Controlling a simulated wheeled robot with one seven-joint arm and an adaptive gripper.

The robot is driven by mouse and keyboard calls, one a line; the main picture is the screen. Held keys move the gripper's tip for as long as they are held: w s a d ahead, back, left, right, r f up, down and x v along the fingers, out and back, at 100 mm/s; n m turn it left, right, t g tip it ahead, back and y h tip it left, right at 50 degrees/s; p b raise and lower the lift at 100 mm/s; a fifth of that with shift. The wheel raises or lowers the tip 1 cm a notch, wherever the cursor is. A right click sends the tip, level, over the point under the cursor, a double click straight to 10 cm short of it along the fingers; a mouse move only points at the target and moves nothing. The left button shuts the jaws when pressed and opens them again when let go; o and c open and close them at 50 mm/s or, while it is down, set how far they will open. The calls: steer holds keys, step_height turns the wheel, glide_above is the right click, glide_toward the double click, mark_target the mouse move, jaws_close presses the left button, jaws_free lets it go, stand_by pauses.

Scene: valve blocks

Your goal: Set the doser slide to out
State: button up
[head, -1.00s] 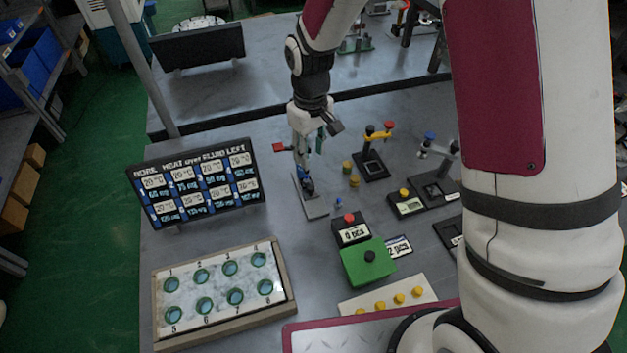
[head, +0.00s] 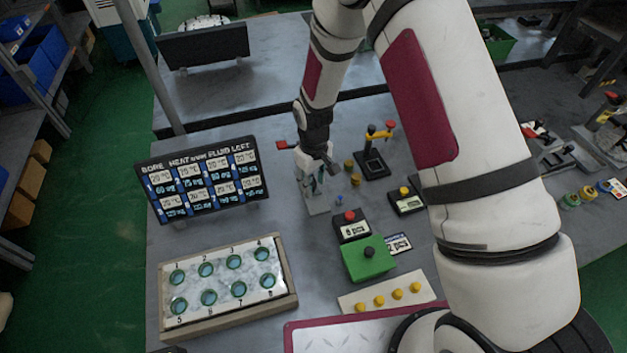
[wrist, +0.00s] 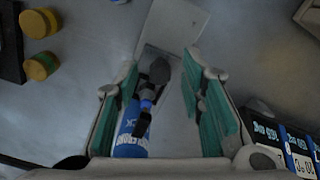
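In the wrist view, a blue cylinder (wrist: 131,135) with white marks and a dark rounded knob (wrist: 159,71) stand at a pale grey base plate (wrist: 172,25). I take this to be the doser; which part is its slide I cannot tell. My gripper (wrist: 158,82) is open, with its teal pads on either side of the knob and apart from it. In the head view, my gripper (head: 314,185) is low over the base plate (head: 318,208) and hides most of the doser.
The readout board (head: 205,182) stands left of my gripper. A red-knobbed block (head: 351,228) and a green block (head: 368,260) are at the near right. Yellow-green cylinders (head: 355,180) and a yellow-handled valve stand (head: 372,163) are close on the right. The numbered tray (head: 222,282) is at the near left.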

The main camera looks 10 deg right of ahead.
mark_target(320, 210)
steer(key=shift+c, duration=0.5)
jaws_close()
steer(key=s, duration=0.1)
steer(key=s+p, duration=0.1)
steer(key=s, duration=0.1)
steer(key=s+d+p, duration=0.1)
steer(key=shift+s+r, duration=0.15)
steer(key=shift+s, duration=0.25)
steer(key=shift+s+p, duration=0.3)
steer(key=shift+s, duration=0.15)
steer(key=shift+d, duration=0.1)
steer(key=shift+o, duration=0.5)
jaws_free()
step_height(320, 210, up, 12)
